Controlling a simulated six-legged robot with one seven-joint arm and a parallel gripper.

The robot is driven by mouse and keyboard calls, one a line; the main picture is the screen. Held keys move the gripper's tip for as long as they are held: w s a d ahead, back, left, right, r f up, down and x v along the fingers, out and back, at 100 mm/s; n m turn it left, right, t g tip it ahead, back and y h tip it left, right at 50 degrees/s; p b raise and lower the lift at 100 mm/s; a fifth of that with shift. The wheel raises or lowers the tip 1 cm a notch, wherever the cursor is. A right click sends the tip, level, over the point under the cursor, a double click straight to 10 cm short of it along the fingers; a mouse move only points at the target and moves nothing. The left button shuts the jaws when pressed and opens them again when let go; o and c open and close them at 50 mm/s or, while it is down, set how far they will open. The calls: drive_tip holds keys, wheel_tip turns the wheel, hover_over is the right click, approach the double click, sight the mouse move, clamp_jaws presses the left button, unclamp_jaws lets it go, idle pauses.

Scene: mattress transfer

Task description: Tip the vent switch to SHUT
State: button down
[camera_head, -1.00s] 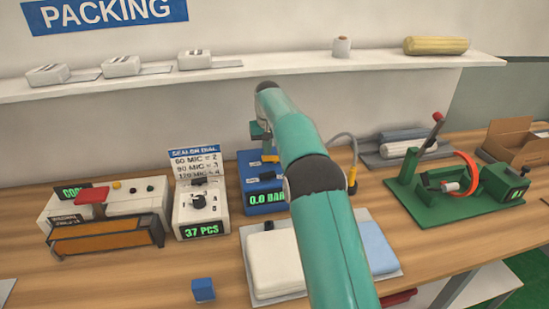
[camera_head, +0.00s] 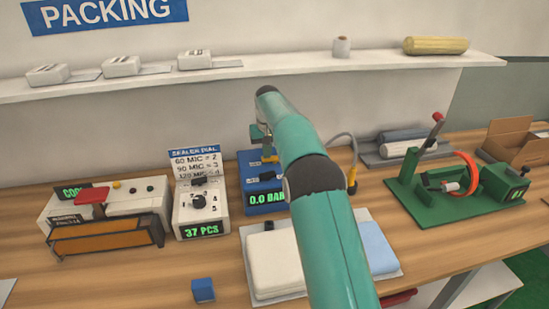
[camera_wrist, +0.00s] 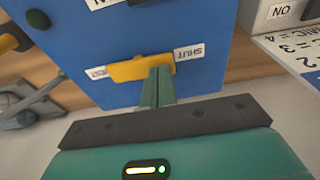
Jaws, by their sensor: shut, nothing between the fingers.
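The vent switch is a yellow lever (camera_wrist: 141,69) on the top of a blue box (camera_wrist: 90,25), seen close in the wrist view. A SHUT label (camera_wrist: 188,53) is beside its right end; a label at its left end is too small to read. In the head view the blue box (camera_head: 263,181) reads 0.0 BAR, and my arm partly hides it. My gripper (camera_wrist: 158,72) is shut and empty, its fingertips at the lever's right half, near the SHUT end. I cannot tell whether they press on it.
A white dial box (camera_head: 201,215) reading 37 PCS stands close left of the blue box. A sealer (camera_head: 130,200) is farther left. White and blue mattress-like pads (camera_head: 272,262) lie in front. A green device (camera_head: 420,205) stands at right, and a shelf (camera_head: 290,66) runs behind.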

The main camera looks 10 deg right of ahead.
drive_tip(key=shift+f, duration=0.15)
drive_tip(key=shift+r, duration=3.5)
drive_tip(key=s+r+t, duration=0.1)
drive_tip(key=s+r, duration=0.6)
drive_tip(key=s, duration=0.4)
drive_tip(key=s+r+t, duration=0.1)
drive_tip(key=s+r, duration=0.7)
drive_tip(key=s, duration=0.4)
drive_tip(key=s+f+t, duration=0.1)
drive_tip(key=s+f, duration=0.4)
drive_tip(key=s, duration=0.8)
drive_tip(key=s+f, duration=0.6)
drive_tip(key=s, duration=0.7)
drive_tip(key=shift+t, duration=0.4)
